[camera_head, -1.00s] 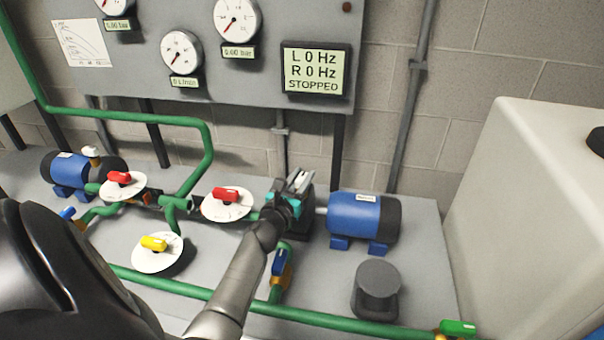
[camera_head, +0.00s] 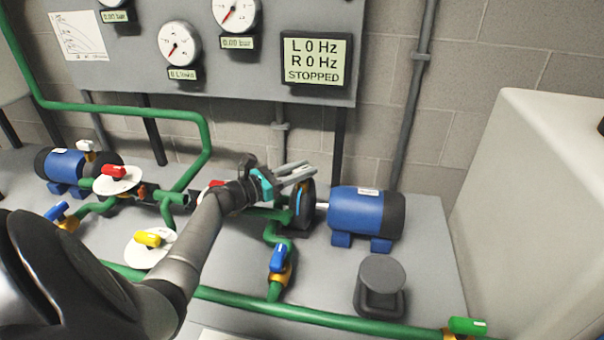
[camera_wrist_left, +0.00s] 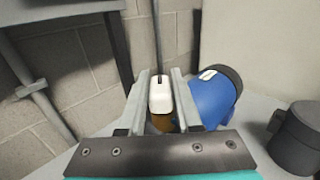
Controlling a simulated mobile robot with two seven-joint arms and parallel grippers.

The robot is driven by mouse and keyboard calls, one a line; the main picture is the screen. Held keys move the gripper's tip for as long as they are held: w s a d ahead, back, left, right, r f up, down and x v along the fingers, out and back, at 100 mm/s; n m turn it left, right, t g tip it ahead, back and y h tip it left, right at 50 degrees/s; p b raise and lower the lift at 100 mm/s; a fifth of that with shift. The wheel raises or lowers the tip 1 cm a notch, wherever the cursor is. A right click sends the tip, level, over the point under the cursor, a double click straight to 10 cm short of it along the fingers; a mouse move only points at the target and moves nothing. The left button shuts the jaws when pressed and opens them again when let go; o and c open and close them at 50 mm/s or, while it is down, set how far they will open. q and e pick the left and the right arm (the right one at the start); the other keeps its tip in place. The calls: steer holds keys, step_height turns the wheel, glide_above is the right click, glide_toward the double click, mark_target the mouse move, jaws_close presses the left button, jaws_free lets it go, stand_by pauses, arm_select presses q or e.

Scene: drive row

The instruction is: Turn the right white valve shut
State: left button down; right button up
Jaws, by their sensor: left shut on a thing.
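The right white valve handle (camera_wrist_left: 160,96) stands between the two fingers in the left wrist view, with a brass part (camera_wrist_left: 163,123) below it. My left gripper (camera_head: 298,172) is shut on this handle, above the pipework beside the right blue pump motor. In the left wrist view the fingers (camera_wrist_left: 160,100) lie on either side of the handle. My right gripper is not in view.
The right blue motor (camera_head: 360,214) stands close to the right of my gripper. A blue valve handle (camera_head: 278,259) is below it. Red (camera_head: 114,171) and yellow (camera_head: 148,239) handles sit to the left. The display (camera_head: 314,62) reads L 0 Hz, R 0 Hz, STOPPED.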

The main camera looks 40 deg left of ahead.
mark_target(302, 168)
arm_select(q)
steer(key=shift+r, duration=0.1)
stand_by(0.3)
steer(key=c, duration=0.6)
jaws_free()
step_height(302, 168, up, 20)
steer(key=p, duration=0.7)
